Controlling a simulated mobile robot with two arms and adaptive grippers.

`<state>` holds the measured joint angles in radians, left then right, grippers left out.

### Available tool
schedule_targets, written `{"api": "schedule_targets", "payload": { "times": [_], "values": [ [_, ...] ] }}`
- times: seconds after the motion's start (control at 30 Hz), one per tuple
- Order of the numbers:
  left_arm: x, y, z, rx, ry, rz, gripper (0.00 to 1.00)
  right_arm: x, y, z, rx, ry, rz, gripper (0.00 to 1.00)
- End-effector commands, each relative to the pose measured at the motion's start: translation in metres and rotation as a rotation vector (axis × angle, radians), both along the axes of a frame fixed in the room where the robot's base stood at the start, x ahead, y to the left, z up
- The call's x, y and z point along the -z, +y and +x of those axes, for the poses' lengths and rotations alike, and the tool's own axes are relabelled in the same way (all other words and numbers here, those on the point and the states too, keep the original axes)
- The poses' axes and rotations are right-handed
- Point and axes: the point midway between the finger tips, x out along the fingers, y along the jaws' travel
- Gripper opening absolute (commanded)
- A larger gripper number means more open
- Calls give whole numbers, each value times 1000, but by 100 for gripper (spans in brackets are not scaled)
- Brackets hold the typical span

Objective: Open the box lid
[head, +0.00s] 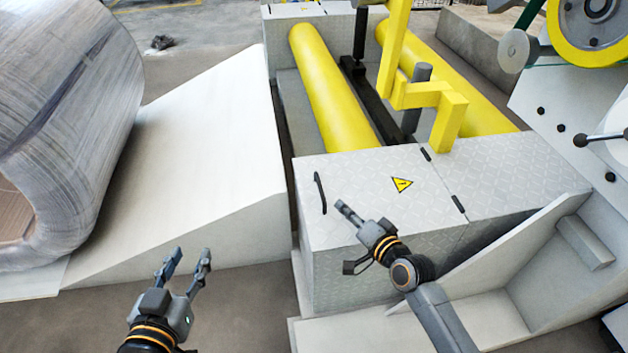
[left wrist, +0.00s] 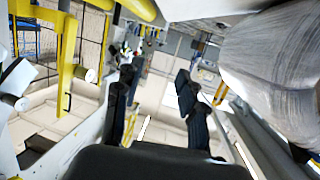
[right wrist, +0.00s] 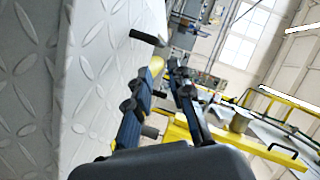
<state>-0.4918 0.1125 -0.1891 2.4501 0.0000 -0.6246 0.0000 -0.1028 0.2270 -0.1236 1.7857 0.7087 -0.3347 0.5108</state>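The box lid (head: 375,215) is a grey diamond-plate panel with a yellow warning triangle. It lies flat and closed on the box. A thin black handle (head: 320,192) stands near its left edge. My right gripper (head: 341,207) is just right of the handle and appears apart from it. In the right wrist view, the handle (right wrist: 148,37) juts from the plate beyond the fingertips. The right fingers (right wrist: 160,72) are partly open, with a narrow gap and nothing between them. My left gripper (head: 191,251) is open and empty, left of the box; its fingers are spread in the left wrist view (left wrist: 157,78).
A white ramp (head: 200,150) and a large wrapped coil (head: 65,120) stand at the left. Yellow rollers (head: 330,85) and a yellow bracket (head: 440,105) lie behind the lid. Black hinges (head: 458,203) line its right edge. Floor is free in front of the ramp.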

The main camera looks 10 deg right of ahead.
Motion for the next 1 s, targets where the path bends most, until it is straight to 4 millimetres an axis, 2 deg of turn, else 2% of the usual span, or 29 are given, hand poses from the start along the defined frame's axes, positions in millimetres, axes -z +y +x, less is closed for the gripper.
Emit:
{"api": "schedule_targets", "payload": {
  "times": [0.17, 0.47, 0.67, 1.0],
  "values": [
    [-19, -5, 7, 8, -119, -30, 40, 5, 6, 18, 0, -2, 1, 20],
    [-73, -14, 10, 26, -414, -106, 40, 15, 19, 55, -1, -1, -1, 20],
    [-108, -16, 1, 36, -609, -159, 40, 20, 27, 78, -1, -1, -1, 20],
    [-157, -15, -30, 51, -925, -249, 40, 27, 38, 110, -1, -1, -1, 20]
  ]
}}
